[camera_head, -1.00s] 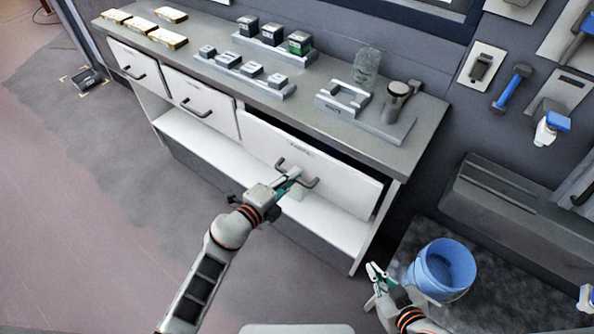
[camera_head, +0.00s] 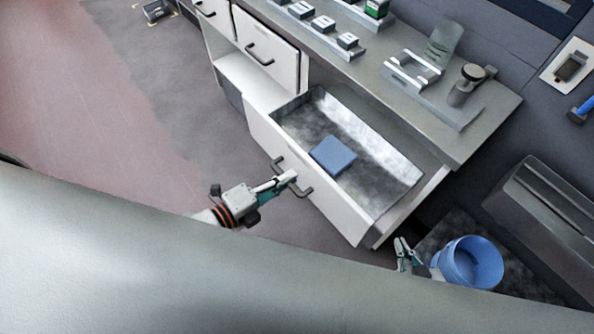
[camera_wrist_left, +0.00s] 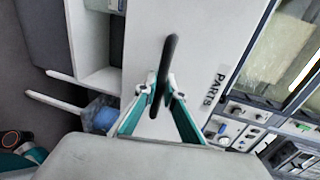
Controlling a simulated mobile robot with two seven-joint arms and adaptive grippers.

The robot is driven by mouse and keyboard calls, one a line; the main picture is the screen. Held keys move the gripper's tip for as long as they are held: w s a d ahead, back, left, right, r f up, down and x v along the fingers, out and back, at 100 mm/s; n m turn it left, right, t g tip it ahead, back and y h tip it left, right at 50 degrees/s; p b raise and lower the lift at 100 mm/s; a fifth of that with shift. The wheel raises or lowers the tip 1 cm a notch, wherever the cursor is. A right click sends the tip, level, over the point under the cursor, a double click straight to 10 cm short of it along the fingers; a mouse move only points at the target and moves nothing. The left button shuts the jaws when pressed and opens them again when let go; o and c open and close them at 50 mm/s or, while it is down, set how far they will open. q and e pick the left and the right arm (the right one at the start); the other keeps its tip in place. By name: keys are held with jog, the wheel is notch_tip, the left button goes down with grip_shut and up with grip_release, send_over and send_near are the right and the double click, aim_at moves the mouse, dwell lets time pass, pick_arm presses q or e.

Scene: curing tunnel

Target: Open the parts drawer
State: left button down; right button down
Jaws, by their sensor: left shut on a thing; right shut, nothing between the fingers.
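The parts drawer (camera_head: 350,222) stands well out from the workbench in the head view. Its grey inside shows, with a blue flat block (camera_head: 333,155) lying in it. My left gripper (camera_head: 286,180) is shut on the dark bar handle (camera_head: 296,184) on the drawer's white front. In the left wrist view the handle (camera_wrist_left: 167,70) runs between the two fingers, and the drawer front (camera_wrist_left: 205,50) bears the label PARTS. My right gripper (camera_head: 403,254) is shut and empty, low in front of the drawer's right end, near the blue bucket.
The blue bucket (camera_head: 472,262) stands on the floor at the right. The worktop (camera_head: 440,120) above carries a fixture, a dark cylinder and small blocks. Another drawer (camera_head: 265,55) to the left is closed. A large pale shape covers the lower part of the head view.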

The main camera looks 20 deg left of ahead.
pick_arm(q)
jog(key=shift+s+a, duration=0.15)
jog(key=shift+s, duration=0.1)
jog(key=c, duration=2.4)
grip_release()
jog(key=v, duration=1.2)
jog(key=shift+w, duration=0.1)
